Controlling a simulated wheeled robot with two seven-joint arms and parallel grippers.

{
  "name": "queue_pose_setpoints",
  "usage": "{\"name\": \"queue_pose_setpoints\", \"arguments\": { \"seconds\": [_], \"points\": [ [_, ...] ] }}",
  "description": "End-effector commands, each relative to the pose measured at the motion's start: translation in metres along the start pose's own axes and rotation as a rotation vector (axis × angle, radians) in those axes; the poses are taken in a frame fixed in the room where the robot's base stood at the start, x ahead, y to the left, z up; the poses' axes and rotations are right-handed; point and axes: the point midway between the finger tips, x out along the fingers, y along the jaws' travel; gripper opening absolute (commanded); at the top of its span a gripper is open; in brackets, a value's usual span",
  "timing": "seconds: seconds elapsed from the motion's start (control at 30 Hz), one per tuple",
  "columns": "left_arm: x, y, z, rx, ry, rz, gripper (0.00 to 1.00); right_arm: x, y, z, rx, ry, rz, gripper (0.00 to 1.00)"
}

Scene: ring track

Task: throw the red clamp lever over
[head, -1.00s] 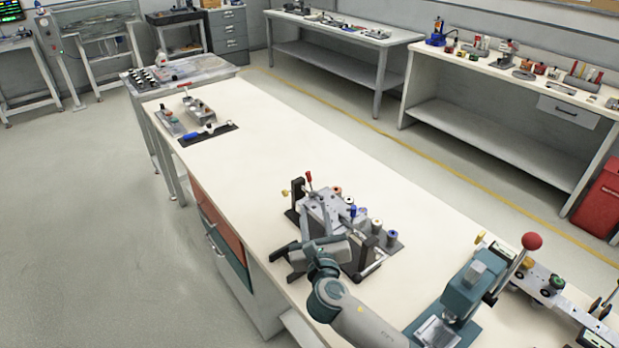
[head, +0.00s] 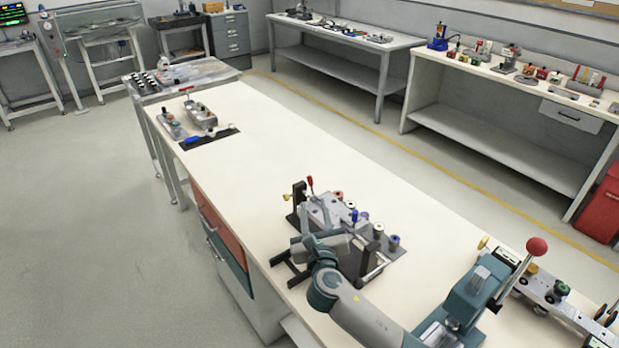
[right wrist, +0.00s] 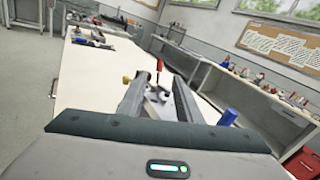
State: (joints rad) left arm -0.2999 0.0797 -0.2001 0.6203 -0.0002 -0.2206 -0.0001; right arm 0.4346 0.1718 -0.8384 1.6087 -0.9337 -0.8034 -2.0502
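The red clamp lever (head: 310,184) stands nearly upright at the far left end of a metal clamping fixture (head: 325,207) on the white bench. In the right wrist view the red lever (right wrist: 158,66) shows beyond and between my fingertips, apart from them. My right gripper (head: 322,238) is at the near side of the fixture and hides part of it. In the right wrist view my right gripper (right wrist: 159,88) is open, with nothing held between its two fingers. My left gripper is not in view.
A blue knob (head: 354,215) and several spool-like parts (head: 393,241) stand at the fixture's right side. A teal press (head: 468,298) with a red ball handle (head: 537,246) is at the lower right. The bench (head: 265,140) is clear beyond the fixture, up to a dark mat (head: 222,136).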

Motion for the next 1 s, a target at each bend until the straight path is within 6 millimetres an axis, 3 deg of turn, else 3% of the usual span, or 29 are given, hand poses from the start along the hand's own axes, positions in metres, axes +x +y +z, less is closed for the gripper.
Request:
{"name": "queue_pose_setpoints", "arguments": {
  "seconds": [0.6,1.0],
  "points": [
    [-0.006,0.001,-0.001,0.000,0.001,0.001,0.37,0.095,0.000,0.001,-0.001,0.000,-0.002,0.32],
    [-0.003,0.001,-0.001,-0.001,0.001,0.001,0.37,0.134,-0.001,0.000,0.000,0.000,-0.001,0.32]
  ]
}}
